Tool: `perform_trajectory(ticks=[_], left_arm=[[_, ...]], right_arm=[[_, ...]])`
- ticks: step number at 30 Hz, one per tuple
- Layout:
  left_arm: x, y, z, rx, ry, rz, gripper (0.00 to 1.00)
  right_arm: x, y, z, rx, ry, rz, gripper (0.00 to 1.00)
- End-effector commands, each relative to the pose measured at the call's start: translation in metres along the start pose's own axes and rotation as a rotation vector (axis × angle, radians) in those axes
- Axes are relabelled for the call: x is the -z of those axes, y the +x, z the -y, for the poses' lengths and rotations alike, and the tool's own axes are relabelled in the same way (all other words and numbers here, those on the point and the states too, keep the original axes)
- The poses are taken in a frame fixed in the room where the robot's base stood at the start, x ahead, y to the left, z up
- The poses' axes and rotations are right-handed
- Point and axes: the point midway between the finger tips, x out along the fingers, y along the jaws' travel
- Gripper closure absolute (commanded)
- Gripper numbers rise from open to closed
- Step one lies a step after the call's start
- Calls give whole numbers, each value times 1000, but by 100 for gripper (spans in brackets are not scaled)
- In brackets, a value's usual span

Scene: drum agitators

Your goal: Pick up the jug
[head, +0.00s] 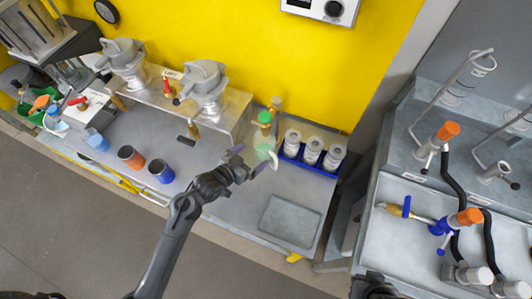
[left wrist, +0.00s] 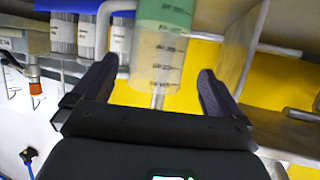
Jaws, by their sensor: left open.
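The jug (head: 263,152) is translucent with a greenish tint and a white handle, and stands on the grey bench in the head view. In the left wrist view the jug (left wrist: 160,50) shows a green band, dark measuring marks and the pale handle on its left. My left gripper (head: 249,162) is open, with its fingers towards the jug. In the left wrist view its two fingertips (left wrist: 155,75) are on either side of the jug's lower part in the picture. I cannot tell whether they touch it. My right gripper's fingers are not seen.
A blue rack (head: 290,155) with white containers stands right of the jug. Orange (head: 131,157) and blue (head: 161,171) cups stand to the left. A flat grey plate (head: 290,221) lies at front right.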

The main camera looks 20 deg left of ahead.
Motion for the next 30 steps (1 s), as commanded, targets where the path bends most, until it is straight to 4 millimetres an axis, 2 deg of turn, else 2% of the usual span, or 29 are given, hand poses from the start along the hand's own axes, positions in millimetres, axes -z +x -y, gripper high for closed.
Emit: perform_trajectory(ticks=[3, 11, 21, 30], left_arm=[[-1, 14, 0, 0, -3, 0, 0], [-2, 28, -1, 0, -2, 0, 0], [-4, 67, -2, 0, -2, 0, 0], [-4, 71, -3, 1, 0, 1, 0]], right_arm=[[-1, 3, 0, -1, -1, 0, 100], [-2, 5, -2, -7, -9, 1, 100], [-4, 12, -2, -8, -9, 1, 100], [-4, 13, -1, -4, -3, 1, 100]])
